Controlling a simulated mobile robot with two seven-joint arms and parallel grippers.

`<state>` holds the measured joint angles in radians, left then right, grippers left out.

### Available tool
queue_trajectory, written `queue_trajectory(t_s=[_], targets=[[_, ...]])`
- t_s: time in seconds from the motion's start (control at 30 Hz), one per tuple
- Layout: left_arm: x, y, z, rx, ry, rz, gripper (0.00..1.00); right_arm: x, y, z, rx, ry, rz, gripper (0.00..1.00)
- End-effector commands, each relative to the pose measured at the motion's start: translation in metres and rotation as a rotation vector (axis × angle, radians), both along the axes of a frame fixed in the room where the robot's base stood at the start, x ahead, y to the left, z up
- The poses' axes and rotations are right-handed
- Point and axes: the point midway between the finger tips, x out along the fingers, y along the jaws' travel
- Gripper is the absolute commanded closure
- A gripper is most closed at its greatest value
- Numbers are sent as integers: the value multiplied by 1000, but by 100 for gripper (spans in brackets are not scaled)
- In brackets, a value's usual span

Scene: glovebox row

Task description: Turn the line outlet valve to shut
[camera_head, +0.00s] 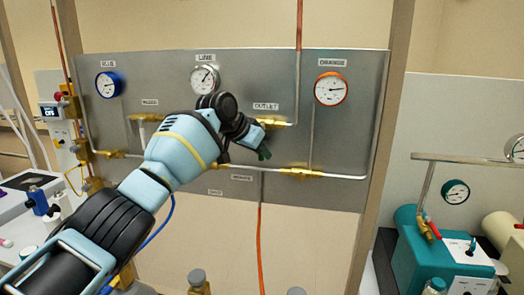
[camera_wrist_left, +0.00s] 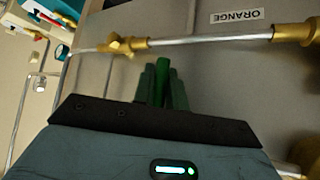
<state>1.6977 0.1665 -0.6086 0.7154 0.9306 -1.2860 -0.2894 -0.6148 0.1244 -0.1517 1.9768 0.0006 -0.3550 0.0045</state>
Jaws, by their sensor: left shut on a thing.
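The line outlet valve shows in the head view as a brass body (camera_head: 273,123) under the OUTLET label (camera_head: 265,106) on the grey panel. My left gripper (camera_head: 256,148) is at this valve, with a bit of green showing at its tip. In the left wrist view the fingers of my left gripper (camera_wrist_left: 163,88) are shut around a green handle (camera_wrist_left: 162,68), whose tip shows between them. My wrist and hand hide much of the valve, so I cannot tell the handle's exact angle. My right gripper is not in view.
Blue (camera_head: 109,85), line (camera_head: 205,79) and orange (camera_head: 330,89) gauges sit on the panel (camera_head: 350,140). Brass fittings and a pipe (camera_head: 345,177) run below the valve. A teal pump (camera_head: 430,255) stands at the lower right. Wall below the panel is mostly clear.

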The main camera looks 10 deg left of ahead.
Motion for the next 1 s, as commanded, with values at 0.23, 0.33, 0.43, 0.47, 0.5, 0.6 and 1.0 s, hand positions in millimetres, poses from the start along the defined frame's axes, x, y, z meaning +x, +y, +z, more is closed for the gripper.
queue_trajectory(t_s=[0.23, 0.33, 0.43, 0.47, 0.5, 0.6, 1.0], targets=[[0, 1, 1, 12, -3, -1, 100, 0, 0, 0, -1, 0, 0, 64], [0, 1, 1, 12, -3, -1, 100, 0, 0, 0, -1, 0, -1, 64], [0, 1, 1, 11, -4, 0, 79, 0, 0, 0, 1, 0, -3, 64], [0, 1, 1, 11, -4, 0, 75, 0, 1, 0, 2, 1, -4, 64], [0, 1, 1, 11, -4, 0, 69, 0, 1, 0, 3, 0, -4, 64], [0, 1, 1, 10, -3, 0, 65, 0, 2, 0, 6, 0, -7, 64], [-8, 7, 14, 6, -8, 1, 65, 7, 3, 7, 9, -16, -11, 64]])
